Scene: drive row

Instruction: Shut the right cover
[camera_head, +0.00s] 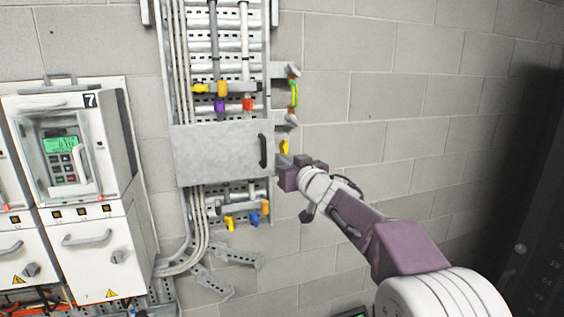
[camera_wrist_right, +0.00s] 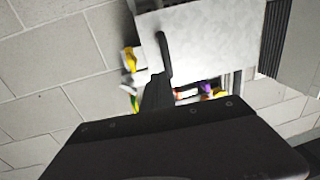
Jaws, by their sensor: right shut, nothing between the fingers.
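A grey metal cover (camera_head: 222,157) with a black upright handle (camera_head: 263,150) at its right edge lies across the middle of the wall rack. I cannot tell whether it sits flush. The cover (camera_wrist_right: 210,45) and its handle (camera_wrist_right: 164,50) also show in the right wrist view. My right gripper (camera_head: 284,159) is just right of the handle, its fingers shut and empty. In the right wrist view the dark fingers (camera_wrist_right: 156,92) point at the handle's end; I cannot tell whether they touch it. My left gripper is not in view.
Yellow, orange, purple and red tags (camera_head: 221,105) hang on the rack above the cover. More tags (camera_head: 230,223) hang below it. A white drive cabinet marked 7 (camera_head: 100,250) stands at left. The block wall (camera_head: 400,105) at right is bare.

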